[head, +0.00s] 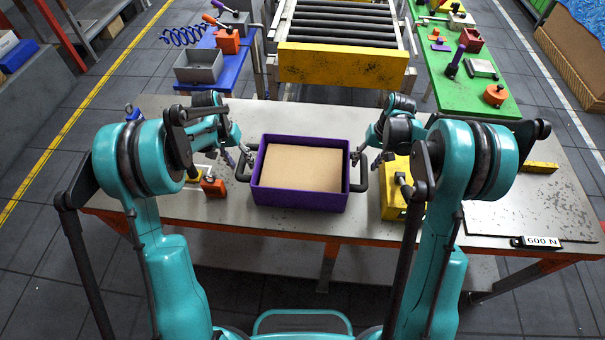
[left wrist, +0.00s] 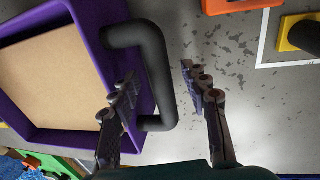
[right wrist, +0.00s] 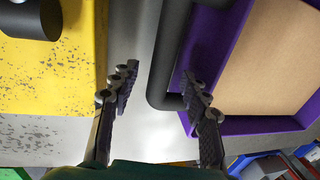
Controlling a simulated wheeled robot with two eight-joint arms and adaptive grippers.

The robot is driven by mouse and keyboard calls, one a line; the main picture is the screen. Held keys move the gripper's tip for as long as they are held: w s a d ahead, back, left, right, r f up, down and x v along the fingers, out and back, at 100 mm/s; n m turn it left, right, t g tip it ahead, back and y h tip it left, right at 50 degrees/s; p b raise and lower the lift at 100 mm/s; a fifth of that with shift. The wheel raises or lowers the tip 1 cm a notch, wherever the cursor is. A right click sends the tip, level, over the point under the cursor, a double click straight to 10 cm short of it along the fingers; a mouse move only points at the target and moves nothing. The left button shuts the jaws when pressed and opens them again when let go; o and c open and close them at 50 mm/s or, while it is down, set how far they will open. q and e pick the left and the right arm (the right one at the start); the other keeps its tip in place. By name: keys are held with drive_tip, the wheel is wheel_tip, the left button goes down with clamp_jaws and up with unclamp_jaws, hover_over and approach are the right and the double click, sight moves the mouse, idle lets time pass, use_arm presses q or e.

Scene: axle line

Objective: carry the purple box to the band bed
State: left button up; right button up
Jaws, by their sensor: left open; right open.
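The purple box (head: 300,199) sits on the grey workbench, with a flat tan surface inside its walls and a black handle on each side. My left gripper (head: 246,156) is open at the left handle; in the left wrist view the handle (left wrist: 152,70) lies between its spread fingers (left wrist: 158,82). My right gripper (head: 359,157) is open at the right handle; in the right wrist view the handle (right wrist: 168,50) lies between its fingers (right wrist: 158,74). Behind the bench stands a roller bed (head: 340,38) with a yellow front, apparently the band bed.
A yellow block (head: 394,204) stands close to the box's right side. A small orange item (head: 214,187) is on its left. A blue side table (head: 240,80) and a green one (head: 465,85) flank the roller bed. A plate (head: 520,215) lies at the bench's right.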

use_arm(q)
drive_tip(key=shift+d+f, duration=0.2)
drive_tip(key=shift+f, duration=0.75)
use_arm(e)
drive_tip(key=shift+a+f, duration=0.2)
drive_tip(key=shift+f, duration=0.75)
use_arm(q)
clamp_jaws()
use_arm(e)
clamp_jaws()
use_arm(q)
drive_tip(key=shift+s+r, duration=0.1)
use_arm(e)
drive_tip(key=shift+r, duration=0.1)
